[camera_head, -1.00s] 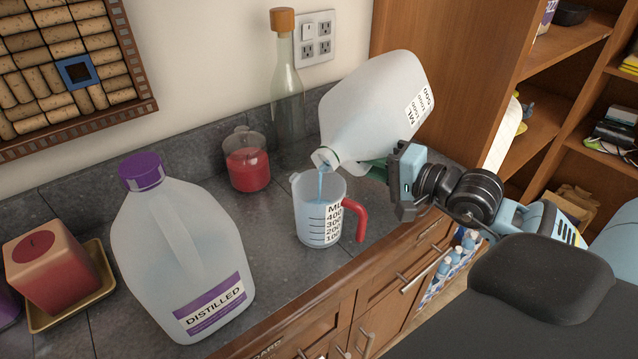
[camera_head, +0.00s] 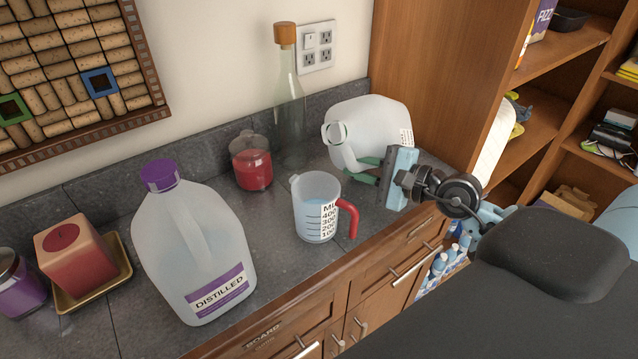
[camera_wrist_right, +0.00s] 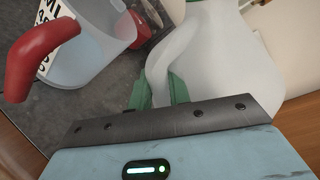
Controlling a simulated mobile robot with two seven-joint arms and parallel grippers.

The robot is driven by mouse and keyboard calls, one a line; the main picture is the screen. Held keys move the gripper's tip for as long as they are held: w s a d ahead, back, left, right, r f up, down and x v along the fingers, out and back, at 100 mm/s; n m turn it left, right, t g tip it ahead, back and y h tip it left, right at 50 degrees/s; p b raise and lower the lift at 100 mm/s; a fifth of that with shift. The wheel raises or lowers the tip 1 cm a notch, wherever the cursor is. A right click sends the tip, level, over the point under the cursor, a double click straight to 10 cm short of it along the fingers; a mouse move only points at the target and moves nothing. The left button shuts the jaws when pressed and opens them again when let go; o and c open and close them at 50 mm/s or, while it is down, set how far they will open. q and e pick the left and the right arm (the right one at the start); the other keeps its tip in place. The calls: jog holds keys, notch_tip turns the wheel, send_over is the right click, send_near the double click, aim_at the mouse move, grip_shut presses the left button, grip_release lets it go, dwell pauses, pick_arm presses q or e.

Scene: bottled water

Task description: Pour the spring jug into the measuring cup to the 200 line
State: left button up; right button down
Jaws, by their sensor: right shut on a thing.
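The spring jug (camera_head: 382,122) is a translucent white jug at the back right of the counter; its name is not readable. It is tilted, with its open mouth toward the left, and no stream shows. My right gripper (camera_head: 366,170) is shut on its handle, and the green fingers (camera_wrist_right: 160,92) flank the handle (camera_wrist_right: 163,62) in the wrist view. The measuring cup (camera_head: 312,205) stands upright on the counter, left of the jug, with a red handle and ML marks. It holds bluish water low down (camera_wrist_right: 80,62); I cannot read the exact level. My left gripper is out of view.
A purple-capped distilled jug (camera_head: 195,245) stands at front left. A red candle jar (camera_head: 252,165) and a corked glass bottle (camera_head: 288,105) stand behind the cup. A square candle (camera_head: 75,262) sits on a gold tray. A wooden cabinet (camera_head: 440,75) rises at right.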

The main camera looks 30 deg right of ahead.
jog(key=a+r+m+p, duration=0.1)
jog(key=r, duration=0.1)
jog(key=r+m+y+p, duration=0.1)
jog(key=r, duration=0.1)
jog(key=a+r+p, duration=0.1)
jog(key=r, duration=0.1)
jog(key=shift+s+a+r+m+y, duration=0.35)
jog(key=shift+m+y, duration=0.05)
jog(key=shift+s+a+r+m, duration=0.1)
jog(key=shift+a+r+m, duration=0.1)
jog(key=shift+m, duration=0.1)
jog(key=shift+r+m+g+y, duration=0.3)
jog(key=shift+r, duration=0.05)
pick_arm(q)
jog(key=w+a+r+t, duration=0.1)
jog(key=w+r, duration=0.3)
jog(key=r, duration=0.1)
pick_arm(e)
notch_tip(320, 180, up, 11)
jog(key=m+y, duration=0.2)
jog(key=m, duration=0.3)
send_over(343, 138)
jog(key=s, duration=0.2)
jog(key=shift+w+d+r, duration=0.2)
jog(key=shift+w+d, duration=0.05)
jog(key=shift+d, duration=0.2)
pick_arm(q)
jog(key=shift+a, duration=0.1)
pick_arm(e)
jog(key=shift+m, duration=0.3)
